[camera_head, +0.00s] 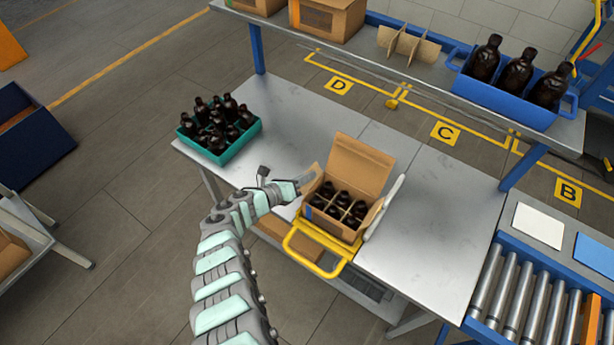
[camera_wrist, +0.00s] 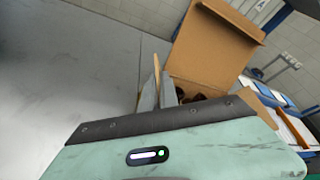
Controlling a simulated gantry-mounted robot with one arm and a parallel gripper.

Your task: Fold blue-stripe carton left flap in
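The carton (camera_head: 347,232) stands open on the table with several dark bottles (camera_head: 338,199) in a divider. A small blue mark (camera_head: 307,212) shows at its left front corner. Its large back flap (camera_head: 362,163) stands up, also in the wrist view (camera_wrist: 212,48). The left flap (camera_head: 312,172) sticks up at the left side; it appears as a thin edge in the wrist view (camera_wrist: 156,72). My gripper (camera_head: 298,184) is at this left flap, with grey fingers close around its edge in the wrist view. Whether they grip it is unclear.
A yellow frame (camera_head: 312,250) surrounds the carton's front, and a white bar (camera_head: 385,208) stands at its right. A teal crate of bottles (camera_head: 222,150) is at the left. A shelf (camera_head: 420,75) with a blue bottle crate (camera_head: 505,98) is behind. The table's right side is clear.

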